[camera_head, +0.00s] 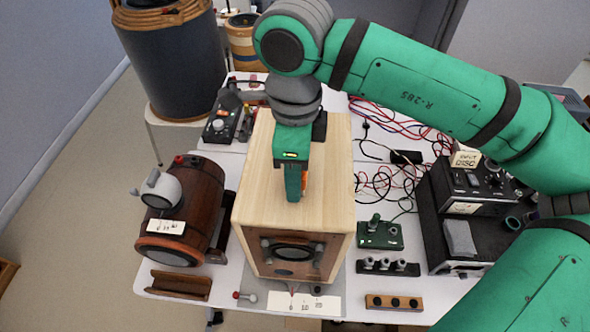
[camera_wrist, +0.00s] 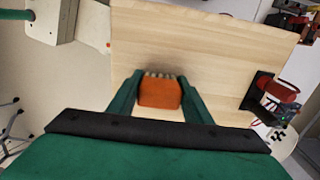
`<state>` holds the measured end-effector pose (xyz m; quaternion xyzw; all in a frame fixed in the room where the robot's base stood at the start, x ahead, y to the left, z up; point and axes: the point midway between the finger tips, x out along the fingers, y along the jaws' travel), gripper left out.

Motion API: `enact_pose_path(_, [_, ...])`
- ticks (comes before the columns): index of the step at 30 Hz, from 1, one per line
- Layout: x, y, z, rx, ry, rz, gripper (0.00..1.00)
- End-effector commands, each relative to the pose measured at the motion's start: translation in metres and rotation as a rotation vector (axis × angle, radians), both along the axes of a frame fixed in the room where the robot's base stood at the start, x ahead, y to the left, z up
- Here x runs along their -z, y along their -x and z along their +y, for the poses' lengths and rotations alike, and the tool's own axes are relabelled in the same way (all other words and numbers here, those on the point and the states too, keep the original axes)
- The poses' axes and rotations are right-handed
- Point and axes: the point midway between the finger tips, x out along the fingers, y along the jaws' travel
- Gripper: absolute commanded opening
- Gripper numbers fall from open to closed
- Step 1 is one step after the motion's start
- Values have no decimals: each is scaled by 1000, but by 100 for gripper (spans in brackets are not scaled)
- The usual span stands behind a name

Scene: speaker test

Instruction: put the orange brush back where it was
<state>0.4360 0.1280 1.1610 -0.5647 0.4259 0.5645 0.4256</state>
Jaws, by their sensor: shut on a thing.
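The orange brush (camera_wrist: 160,94) is between the two green fingers of my gripper (camera_wrist: 160,80) in the wrist view, with pale bristles along its far edge. My gripper (camera_head: 297,188) is shut on it, over the top of the light wooden speaker box (camera_head: 262,185). In the head view only a narrow orange strip of the brush (camera_head: 304,180) shows beside the finger. I cannot tell whether the brush touches the box top. The box top (camera_wrist: 215,55) fills much of the wrist view.
A green switch unit (camera_head: 380,234), a row of knobs (camera_head: 388,267) and a black instrument (camera_head: 465,230) stand to the right, with loose cables behind. A black device (camera_wrist: 262,92) sits at the box top's edge.

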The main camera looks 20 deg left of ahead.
Motion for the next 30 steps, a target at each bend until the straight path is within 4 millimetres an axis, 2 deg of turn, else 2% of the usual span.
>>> enact_pose_path(4, [3,0,0,0,0,0,21])
enact_pose_path(5, [3,0,0,0,0,0,52])
enact_pose_path(6, [3,0,0,0,0,0,62])
enact_pose_path(7, [3,0,0,0,0,0,64])
enact_pose_path(15, [2,0,0,0,0,0,64])
enact_pose_path(19, [-5,-1,0,1,-1,-2,64])
enact_pose_path(23, [-23,-1,0,0,-1,-3,64])
enact_pose_path(30, [-72,-1,1,1,-1,-3,64])
